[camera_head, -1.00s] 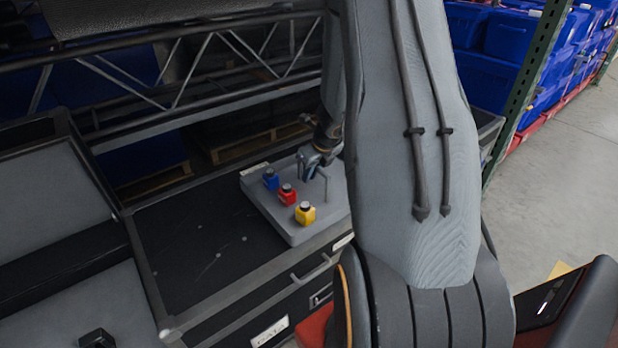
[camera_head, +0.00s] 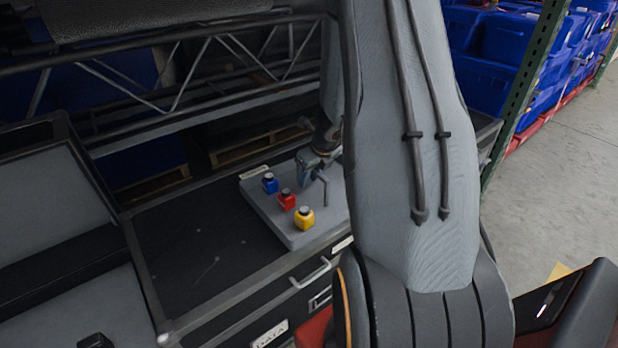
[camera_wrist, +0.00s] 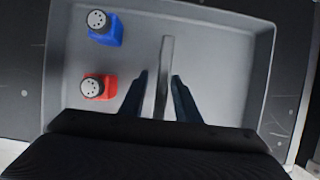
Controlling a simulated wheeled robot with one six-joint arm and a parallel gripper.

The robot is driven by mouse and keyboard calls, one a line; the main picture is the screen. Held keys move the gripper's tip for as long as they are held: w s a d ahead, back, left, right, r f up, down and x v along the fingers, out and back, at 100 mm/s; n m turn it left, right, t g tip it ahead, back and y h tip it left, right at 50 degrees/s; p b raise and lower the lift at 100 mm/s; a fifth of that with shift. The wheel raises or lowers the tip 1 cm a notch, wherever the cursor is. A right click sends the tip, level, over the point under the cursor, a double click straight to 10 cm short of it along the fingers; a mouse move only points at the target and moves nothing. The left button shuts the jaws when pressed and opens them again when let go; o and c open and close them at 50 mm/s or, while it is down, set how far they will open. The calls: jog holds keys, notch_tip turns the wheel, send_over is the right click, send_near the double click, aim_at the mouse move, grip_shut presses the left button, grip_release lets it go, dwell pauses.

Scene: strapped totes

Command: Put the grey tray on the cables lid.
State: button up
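The grey tray (camera_head: 292,236) lies flat on the black lid (camera_head: 200,235) of a case whose front label seems to read DATA. My gripper (camera_wrist: 160,92) is open, with one finger on each side of the tray's upright handle (camera_wrist: 165,60) and gaps visible. My arm hides the tray's right part. I cannot make out a cables label.
A grey-topped case (camera_head: 50,200) stands at the left. A metal truss (camera_head: 200,75) runs behind the cases. Blue totes (camera_head: 510,40) are stacked at the back right behind a green post (camera_head: 530,75). The DATA lid is bare left of the tray.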

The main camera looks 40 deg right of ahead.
jog(key=p+v, duration=0.3)
jog(key=v, duration=0.8)
jog(key=shift+s+r+p, duration=0.15)
jog(key=shift+r+p, duration=0.15)
jog(key=shift+p, duration=0.1)
jog(key=shift+a+r, duration=0.25)
jog(key=s+a+r+n+g+y, duration=0.1)
jog(key=s+a+r+n, duration=0.25)
jog(key=a+n, duration=0.55)
jog(key=s+a+r+n+g+y, duration=0.1)
jog(key=s+a+r+n, duration=0.25)
jog(key=a+n, duration=0.6)
jog(key=s+a+r+n+g+h, duration=0.1)
jog(key=s+a+n+g+h, duration=0.1)
jog(key=s+a+n, duration=0.4)
jog(key=s+n, duration=0.5)
jog(key=n, duration=0.5)
jog(key=shift+s+r+n, duration=0.3)
jog(key=shift+r+n, duration=0.05)
jog(key=shift+a, duration=0.1)
